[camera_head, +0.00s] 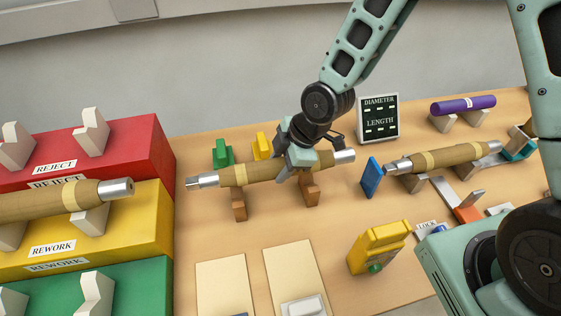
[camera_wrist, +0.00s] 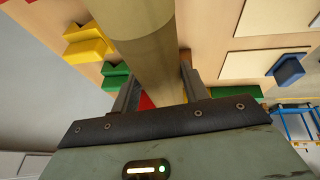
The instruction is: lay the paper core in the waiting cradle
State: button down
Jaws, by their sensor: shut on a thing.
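A brown paper core (camera_head: 262,170) with pale bands and metal ends lies level across the middle of the table in the head view. My gripper (camera_head: 303,158) is shut on it from above, right of its middle. Two brown cradle supports (camera_head: 239,206) stand directly under this core; I cannot tell whether it touches them. In the wrist view the core (camera_wrist: 150,50) runs up the picture from between my fingers (camera_wrist: 160,88). A third core (camera_head: 40,203) lies on pale supports on the yellow rework step.
Red, yellow and green steps (camera_head: 125,150) rise at the left. Green (camera_head: 222,153) and yellow (camera_head: 262,146) blocks stand behind the held core. A measuring display (camera_head: 378,117), a purple roll (camera_head: 463,105), a blue plate (camera_head: 371,177) and a yellow device (camera_head: 377,247) stand to the right. Pale panels (camera_head: 222,277) lie in front.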

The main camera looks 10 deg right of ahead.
jog(key=shift+f+b, duration=1.9)
jog(key=shift+f, duration=0.5)
jog(key=shift+f+b, duration=0.3)
jog(key=shift+f, duration=0.1)
jog(key=c, duration=0.7)
grip_release()
jog(key=shift+o, duration=0.2)
jog(key=p+v, duration=0.3)
jog(key=v, duration=1.4)
jog(key=shift+r+p, duration=0.15)
jog(key=shift+p, duration=0.2)
jog(key=shift+d, duration=0.15)
jog(key=s+a+m+g+h+b, duration=0.1)
jog(key=s+m+h+b, duration=0.1)
jog(key=s+m, duration=0.3)
jog(key=s+a+m+h+b, duration=0.1)
jog(key=s+m+b, duration=0.2)
jog(key=s, duration=0.9)
jog(key=m, duration=0.2)
jog(key=shift+a+r+m+g+h+b, duration=0.25)
jog(key=shift+a+m+g+h+b, duration=0.05)
jog(key=shift+a+g+h+b, duration=0.1)
